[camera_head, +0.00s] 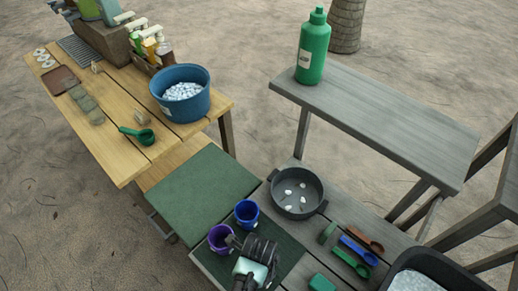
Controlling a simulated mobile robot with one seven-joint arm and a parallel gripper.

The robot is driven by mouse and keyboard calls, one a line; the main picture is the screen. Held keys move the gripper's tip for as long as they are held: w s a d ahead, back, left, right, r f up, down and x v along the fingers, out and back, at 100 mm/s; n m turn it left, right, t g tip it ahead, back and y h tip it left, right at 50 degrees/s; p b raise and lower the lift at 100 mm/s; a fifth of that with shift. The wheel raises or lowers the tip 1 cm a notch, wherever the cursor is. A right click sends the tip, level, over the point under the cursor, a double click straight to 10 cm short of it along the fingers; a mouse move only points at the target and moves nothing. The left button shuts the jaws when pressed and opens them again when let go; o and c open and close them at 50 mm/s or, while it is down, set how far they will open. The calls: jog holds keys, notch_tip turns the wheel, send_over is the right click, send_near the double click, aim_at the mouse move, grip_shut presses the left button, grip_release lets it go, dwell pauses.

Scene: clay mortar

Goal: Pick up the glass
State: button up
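No clear drinking glass can be made out. The nearest cup-like things are a blue cup (247,214) and a purple cup (221,238), upright on a dark green mat (285,254) on the low grey table. My gripper (238,245) is at the bottom centre, dark with a pale green part. Its front end is just right of the purple cup and below the blue cup in the picture. Its fingers are small and partly hidden, so I cannot tell their opening or whether they touch the purple cup.
A dark pan (298,193) with white pieces stands right of the cups. Several coloured spoons and a black tub (432,271) are farther right. A green bottle (313,50) stands on the raised grey shelf. A blue bucket (181,92) stands on the wooden table.

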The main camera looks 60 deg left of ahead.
jog(key=c, duration=1.4)
jog(key=shift+r, duration=0.1)
